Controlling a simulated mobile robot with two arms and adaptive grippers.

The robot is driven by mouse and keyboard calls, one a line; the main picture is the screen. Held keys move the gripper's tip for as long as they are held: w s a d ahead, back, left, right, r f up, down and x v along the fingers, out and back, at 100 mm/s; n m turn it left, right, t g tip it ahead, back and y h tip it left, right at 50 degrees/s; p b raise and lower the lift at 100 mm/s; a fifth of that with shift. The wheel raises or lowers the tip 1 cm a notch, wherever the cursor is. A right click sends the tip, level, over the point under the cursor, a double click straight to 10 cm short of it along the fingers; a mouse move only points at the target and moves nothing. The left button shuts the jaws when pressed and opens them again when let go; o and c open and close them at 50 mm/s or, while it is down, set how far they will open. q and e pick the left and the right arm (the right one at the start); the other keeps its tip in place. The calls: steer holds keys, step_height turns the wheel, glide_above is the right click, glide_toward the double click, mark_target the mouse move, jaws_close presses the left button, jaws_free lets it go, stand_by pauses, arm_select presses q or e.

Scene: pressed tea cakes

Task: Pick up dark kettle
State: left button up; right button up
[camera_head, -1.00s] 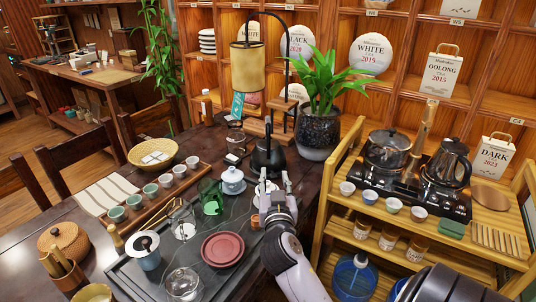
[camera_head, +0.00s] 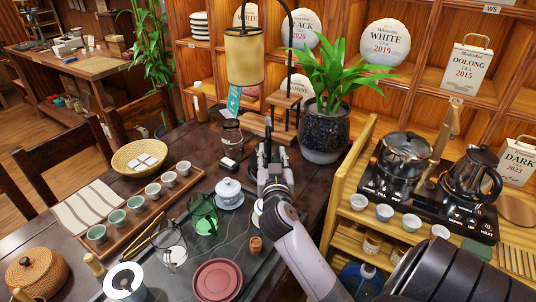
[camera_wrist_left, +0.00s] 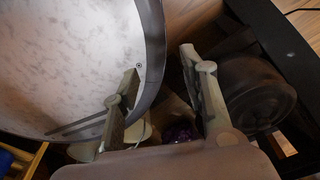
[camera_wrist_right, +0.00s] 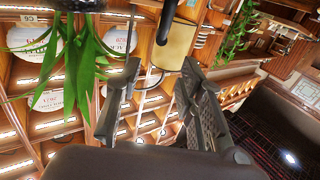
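My right gripper (camera_head: 268,150) reaches over the dark table toward the plant pot. In the right wrist view (camera_wrist_right: 158,65) its fingers are apart. A dark shape lies behind and between them, but I cannot tell whether it is part of the kettle. The dark kettle on the table is mostly or wholly hidden behind the right gripper in the head view. Another dark kettle (camera_head: 468,180) stands on the stove at the right. My left gripper (camera_wrist_left: 160,62) shows only in its wrist view; its fingers are apart, with no object clearly held.
A potted plant (camera_head: 324,135) stands just right of the right gripper. A lamp (camera_head: 244,58) is behind it. A white lidded bowl (camera_head: 229,192), green glass (camera_head: 203,215) and red dish (camera_head: 217,280) lie nearby. The wooden cart (camera_head: 345,185) bounds the right side.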

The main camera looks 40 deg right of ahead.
mark_target(268, 125)
steer(key=p+x, duration=0.1)
steer(key=x, duration=0.7)
steer(key=shift+w+d, duration=0.2)
steer(key=shift+w+d+r+p, duration=0.1)
steer(key=shift+w+d+p, duration=0.15)
steer(key=shift+w+p, duration=0.1)
steer(key=shift+w+d+r, duration=0.15)
steer(key=shift+w+d, duration=0.05)
steer(key=shift+w, duration=0.05)
steer(key=p+x, duration=0.1)
steer(key=x, duration=0.2)
steer(key=shift+w+d, duration=0.15)
steer(key=shift+w, duration=0.15)
steer(key=shift+w+d, duration=0.2)
steer(key=shift+w, duration=0.05)
steer(key=shift+w+d, duration=0.1)
arm_select(q)
steer(key=r, duration=0.1)
steer(key=s+r, duration=0.1)
steer(key=r, duration=0.1)
steer(key=shift+a+r, duration=0.2)
steer(key=shift+r, duration=0.05)
arm_select(e)
steer(key=shift+c, duration=0.2)
